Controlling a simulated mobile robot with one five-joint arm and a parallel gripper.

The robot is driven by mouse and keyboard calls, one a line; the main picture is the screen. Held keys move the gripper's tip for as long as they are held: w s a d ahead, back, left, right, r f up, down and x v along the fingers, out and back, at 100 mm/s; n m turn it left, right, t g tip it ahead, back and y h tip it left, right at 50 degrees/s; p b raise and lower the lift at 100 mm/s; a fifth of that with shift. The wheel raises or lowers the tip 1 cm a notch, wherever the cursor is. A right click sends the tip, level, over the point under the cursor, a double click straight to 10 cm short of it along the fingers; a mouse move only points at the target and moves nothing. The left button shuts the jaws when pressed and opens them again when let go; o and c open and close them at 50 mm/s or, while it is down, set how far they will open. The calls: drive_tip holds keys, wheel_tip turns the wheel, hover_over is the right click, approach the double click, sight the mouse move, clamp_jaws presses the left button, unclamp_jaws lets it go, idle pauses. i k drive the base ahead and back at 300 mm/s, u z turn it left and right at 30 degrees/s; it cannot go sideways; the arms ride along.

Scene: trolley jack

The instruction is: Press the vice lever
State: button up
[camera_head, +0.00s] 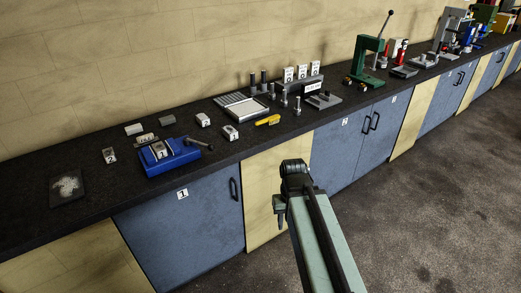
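A blue vice (172,157) stands on the dark workbench at the left, near the front edge. A pale block marked with a number (159,150) sits in or on it; I cannot tell whether it is clamped. The vice lever (201,144) is a thin dark rod sticking out at the vice's right side. My arm reaches up from the bottom of the picture, and my gripper (279,209) hangs at its end in front of the bench, right of the vice and apart from it. Its fingers are too small and dark to show whether they are open.
The workbench (100,190) runs along a tiled wall above blue cupboards (185,235). Several numbered blocks lie around the vice. A tray (241,106), a yellow tool (268,120) and a green press (368,62) stand further right. The floor (430,200) in front is clear.

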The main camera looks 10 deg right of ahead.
sight(199, 143)
drive_tip(key=u, duration=0.45)
drive_tip(key=i, duration=1.1)
drive_tip(key=z, duration=0.1)
drive_tip(key=k, duration=0.45)
drive_tip(key=u, duration=2.05)
drive_tip(key=i, duration=0.4)
drive_tip(key=u, duration=0.2)
